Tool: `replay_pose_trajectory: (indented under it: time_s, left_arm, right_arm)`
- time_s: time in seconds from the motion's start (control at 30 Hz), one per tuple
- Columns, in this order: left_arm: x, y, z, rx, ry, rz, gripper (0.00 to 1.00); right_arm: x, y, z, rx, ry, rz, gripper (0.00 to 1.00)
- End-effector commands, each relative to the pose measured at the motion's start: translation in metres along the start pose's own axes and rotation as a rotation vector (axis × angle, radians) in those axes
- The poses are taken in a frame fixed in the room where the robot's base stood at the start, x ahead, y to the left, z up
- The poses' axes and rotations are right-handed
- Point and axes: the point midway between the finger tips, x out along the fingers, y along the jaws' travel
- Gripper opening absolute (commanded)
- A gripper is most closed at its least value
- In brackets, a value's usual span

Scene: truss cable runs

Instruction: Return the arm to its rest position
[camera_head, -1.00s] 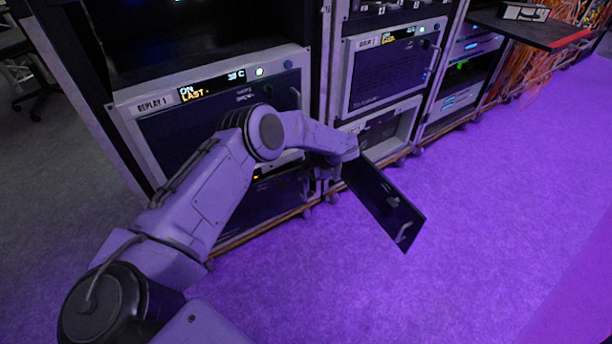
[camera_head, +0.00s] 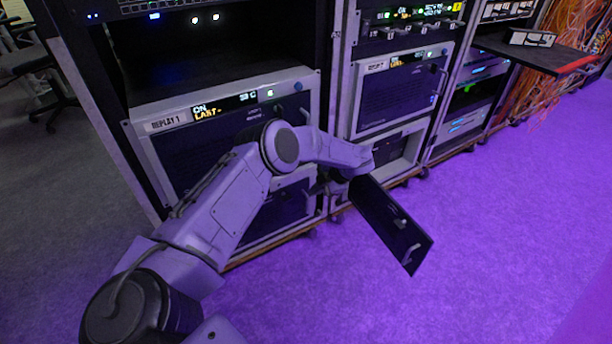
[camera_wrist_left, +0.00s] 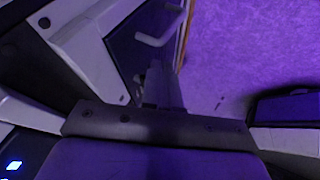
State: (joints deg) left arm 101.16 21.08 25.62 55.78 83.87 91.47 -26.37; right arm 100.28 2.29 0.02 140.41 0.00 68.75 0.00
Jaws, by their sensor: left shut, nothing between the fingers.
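My left arm (camera_head: 225,195) reaches in from the lower left and bends at the elbow in front of the racks. My left gripper (camera_head: 322,184) is small and dark in the head view, partly hidden by the wrist, in front of the lower rack units. In the left wrist view the gripper (camera_wrist_left: 160,82) has its fingers together with nothing between them. A pale handle (camera_wrist_left: 162,30) on a dark panel lies just beyond the fingertips; I cannot tell whether they touch it. My right gripper is in neither view.
An open dark door panel (camera_head: 392,222) with a handle juts out beside my wrist. The REPLAY 1 unit (camera_head: 160,124) is behind my arm. A shelf (camera_head: 535,52) sticks out at the upper right near orange cables (camera_head: 545,92). The purple floor (camera_head: 500,230) is clear.

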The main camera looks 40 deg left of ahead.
Motion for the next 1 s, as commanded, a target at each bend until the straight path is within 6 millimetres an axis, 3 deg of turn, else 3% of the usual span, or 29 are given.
replay_pose_trajectory:
  time_s: [0.03,0.2,0.43,0.67,0.8,0.87,0.97,1.0]
  left_arm:
    - [-0.021,0.003,-0.001,-0.001,-0.006,0.003,0.00]
    - [-0.061,0.000,0.000,0.001,-0.006,0.002,0.00]
    - [-0.081,-0.002,0.000,0.002,-0.003,-0.001,0.00]
    - [-0.081,-0.002,0.000,-0.016,-0.006,0.000,0.00]
    - [-0.065,0.003,0.008,0.053,-0.046,0.209,0.00]
    - [-0.050,-0.009,0.009,0.177,-0.062,0.355,0.00]
    - [-0.024,-0.046,0.008,0.459,-0.114,0.578,0.00]
    - [-0.012,-0.067,0.005,0.594,-0.144,0.651,0.00]
  right_arm:
    - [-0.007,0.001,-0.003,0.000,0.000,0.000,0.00]
    - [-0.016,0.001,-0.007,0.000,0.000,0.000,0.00]
    - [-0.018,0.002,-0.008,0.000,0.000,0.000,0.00]
    - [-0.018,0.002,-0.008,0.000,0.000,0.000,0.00]
    - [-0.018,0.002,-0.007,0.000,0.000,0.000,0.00]
    - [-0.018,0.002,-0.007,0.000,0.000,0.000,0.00]
    - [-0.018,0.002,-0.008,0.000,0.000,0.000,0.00]
    - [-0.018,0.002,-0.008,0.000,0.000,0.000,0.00]
